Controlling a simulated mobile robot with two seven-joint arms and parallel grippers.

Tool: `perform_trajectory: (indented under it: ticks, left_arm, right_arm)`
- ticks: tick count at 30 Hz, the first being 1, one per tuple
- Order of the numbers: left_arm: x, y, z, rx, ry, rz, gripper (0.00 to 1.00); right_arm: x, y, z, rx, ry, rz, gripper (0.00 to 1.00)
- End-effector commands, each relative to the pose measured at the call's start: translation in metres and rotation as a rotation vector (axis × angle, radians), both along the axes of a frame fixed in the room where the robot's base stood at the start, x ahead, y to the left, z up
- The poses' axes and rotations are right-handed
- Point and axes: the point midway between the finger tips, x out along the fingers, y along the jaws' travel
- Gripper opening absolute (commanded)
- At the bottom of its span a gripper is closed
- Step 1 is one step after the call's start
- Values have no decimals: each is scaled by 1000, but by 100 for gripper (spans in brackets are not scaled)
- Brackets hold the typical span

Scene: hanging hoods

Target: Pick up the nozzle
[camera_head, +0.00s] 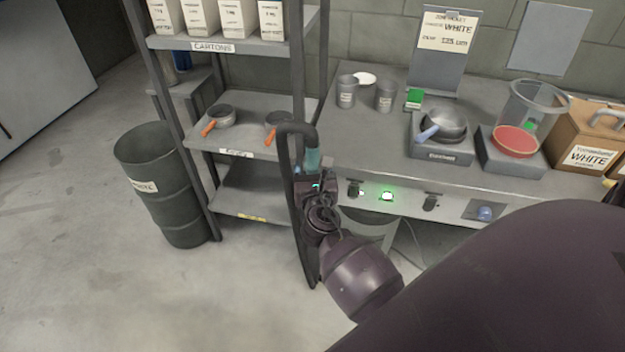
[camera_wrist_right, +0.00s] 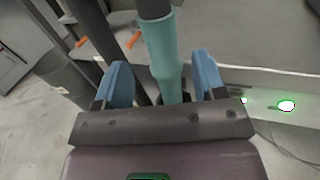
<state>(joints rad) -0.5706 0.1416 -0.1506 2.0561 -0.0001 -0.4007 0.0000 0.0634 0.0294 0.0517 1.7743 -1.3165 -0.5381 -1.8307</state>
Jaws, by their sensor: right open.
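The nozzle (camera_head: 313,158) is a teal tube that hangs beside the shelf's right post, under a dark curved hose (camera_head: 297,128). In the right wrist view the nozzle (camera_wrist_right: 164,50) stands upright between the two blue fingertips. My right gripper (camera_head: 314,176) is at the nozzle's lower part; its fingers (camera_wrist_right: 162,82) are open on either side of it, with gaps showing. The nozzle's lower end is hidden behind the gripper. My left gripper is in neither view.
A shelf rack (camera_head: 225,47) with cartons and orange-handled pans stands left of the gripper. A workbench (camera_head: 365,147) with cups, a scale and a sieve is to the right. A dark bin (camera_head: 165,200) stands on the floor at left.

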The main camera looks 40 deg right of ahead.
Motion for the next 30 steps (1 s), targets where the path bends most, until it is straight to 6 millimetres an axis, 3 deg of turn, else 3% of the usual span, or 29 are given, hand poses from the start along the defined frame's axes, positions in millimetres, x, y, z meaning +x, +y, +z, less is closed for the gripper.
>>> perform_trajectory:
  ticks: [10, 20, 30]
  left_arm:
    - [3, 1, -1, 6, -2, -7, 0]
    - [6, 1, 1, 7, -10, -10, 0]
    - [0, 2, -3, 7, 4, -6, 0]
  right_arm:
    - [35, -25, -1, 1, -1, 0, 64]
    - [39, -28, -1, 1, -1, 0, 64]
    - [39, -28, -1, 2, -1, 0, 12]
